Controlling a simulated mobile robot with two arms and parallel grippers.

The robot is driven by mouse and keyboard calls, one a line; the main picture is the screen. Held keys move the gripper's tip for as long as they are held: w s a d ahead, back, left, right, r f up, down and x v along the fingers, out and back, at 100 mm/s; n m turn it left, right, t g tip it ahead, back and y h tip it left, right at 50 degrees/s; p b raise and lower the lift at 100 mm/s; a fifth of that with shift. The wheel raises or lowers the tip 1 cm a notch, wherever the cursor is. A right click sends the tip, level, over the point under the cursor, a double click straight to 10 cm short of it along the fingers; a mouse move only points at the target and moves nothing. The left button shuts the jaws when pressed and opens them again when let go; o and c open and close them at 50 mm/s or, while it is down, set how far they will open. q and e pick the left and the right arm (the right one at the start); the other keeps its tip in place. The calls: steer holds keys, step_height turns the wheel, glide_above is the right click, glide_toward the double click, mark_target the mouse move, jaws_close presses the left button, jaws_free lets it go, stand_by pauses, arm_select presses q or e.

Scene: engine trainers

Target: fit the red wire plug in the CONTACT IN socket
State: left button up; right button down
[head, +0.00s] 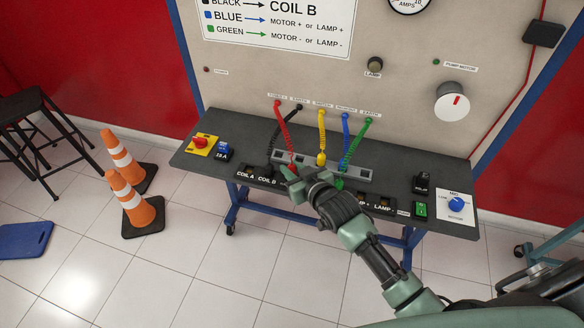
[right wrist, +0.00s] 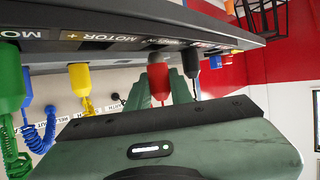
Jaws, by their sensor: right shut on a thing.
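My right gripper (head: 291,176) reaches over the front of the dark bench and is shut on the red wire plug (right wrist: 158,82). In the right wrist view its green fingers (right wrist: 157,92) are on either side of the plug. The plug's end is close to the underside of the labelled socket strip (right wrist: 100,40); I cannot tell whether it is touching or seated. The red wire (head: 283,125) runs up to the back panel. The CONTACT IN label cannot be read in either view; in the head view my gripper covers the middle of the strip. My left gripper is not in view.
Yellow (head: 321,135), blue (head: 346,130), green (head: 358,140) and black (head: 285,130) wires stand close around the gripper. Their plugs flank the red one. A red switch (head: 200,142) and a blue knob (head: 456,204) are near the bench ends. Traffic cones (head: 128,200) stand at left.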

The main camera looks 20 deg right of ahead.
steer(key=shift+f+b, duration=0.55)
steer(key=shift+f, duration=0.3)
stand_by(0.7)
steer(key=c, duration=1.5)
jaws_free()
steer(key=s+r+p, duration=0.1)
steer(key=s+p, duration=0.1)
steer(key=shift+d+r+p, duration=0.25)
steer(key=shift+r+p, duration=0.1)
steer(key=shift+p, duration=0.05)
steer(key=shift+p+v, duration=0.85)
steer(key=shift+v, duration=0.05)
steer(key=shift+s+r, duration=0.15)
steer(key=shift+s, duration=0.15)
steer(key=shift+r, duration=0.1)
